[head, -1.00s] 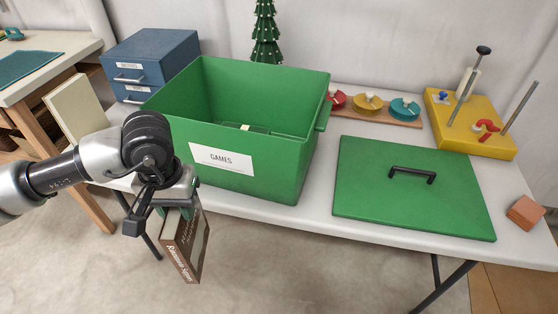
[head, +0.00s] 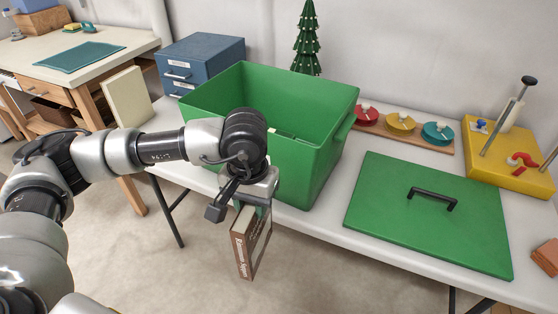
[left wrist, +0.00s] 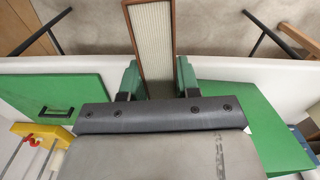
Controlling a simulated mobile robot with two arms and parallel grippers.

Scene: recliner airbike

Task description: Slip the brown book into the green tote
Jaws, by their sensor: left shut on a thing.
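The brown book (head: 252,243) hangs upright from my left gripper (head: 257,203) in the head view. The gripper is shut on its upper end. The book is in front of the table's front edge, below the tote's rim and outside the tote. The left wrist view shows the book's pale page edges (left wrist: 152,42) between the green fingertips (left wrist: 158,80). The green tote (head: 318,165) stands open on the white table just behind the gripper. My arm hides part of its front wall and its label. My right gripper is not in view.
The green lid (head: 430,215) with a black handle lies flat to the right of the tote. A blue drawer box (head: 205,62) stands behind left, a cream board (head: 128,97) at the left end. Colored discs (head: 401,121) and a yellow base (head: 512,160) are at right.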

